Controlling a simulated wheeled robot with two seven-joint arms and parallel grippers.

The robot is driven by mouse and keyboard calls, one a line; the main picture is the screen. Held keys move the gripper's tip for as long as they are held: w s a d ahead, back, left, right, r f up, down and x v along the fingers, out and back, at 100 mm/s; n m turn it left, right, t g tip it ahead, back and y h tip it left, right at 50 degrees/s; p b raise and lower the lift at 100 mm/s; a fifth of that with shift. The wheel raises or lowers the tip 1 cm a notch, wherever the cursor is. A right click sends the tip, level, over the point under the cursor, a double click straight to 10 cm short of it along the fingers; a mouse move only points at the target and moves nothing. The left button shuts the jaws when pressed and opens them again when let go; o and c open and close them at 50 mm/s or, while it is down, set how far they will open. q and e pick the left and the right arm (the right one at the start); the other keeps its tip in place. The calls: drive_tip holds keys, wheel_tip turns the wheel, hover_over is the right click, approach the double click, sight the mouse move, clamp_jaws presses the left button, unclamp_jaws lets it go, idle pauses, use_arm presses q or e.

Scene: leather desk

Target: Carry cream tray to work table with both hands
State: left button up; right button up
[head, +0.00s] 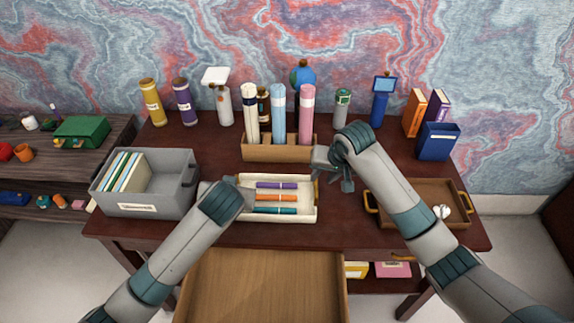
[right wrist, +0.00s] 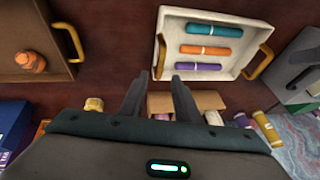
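The cream tray (head: 268,216) stands on the dark wooden desk (head: 160,232) and holds a purple, an orange and a teal marker. It also shows in the right wrist view (right wrist: 205,18), with a yellow handle at each end. My right gripper (head: 342,180) is open and empty near the tray's right handle (head: 316,188). In the right wrist view its two spread fingers (right wrist: 157,82) point toward that handle. My left gripper (head: 244,194) is at the tray's left end; its fingers and the left handle are hidden by my wrist. I cannot tell which surface is the work table.
A grey bin with files (head: 150,208) stands left of the tray. A brown tray (head: 412,215) is at right. A holder with rolled tubes (head: 265,151) stands behind the cream tray. A dark side table (head: 32,170) is at left.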

drive_tip(key=shift+v, duration=1.8)
drive_tip(key=shift+d, duration=0.1)
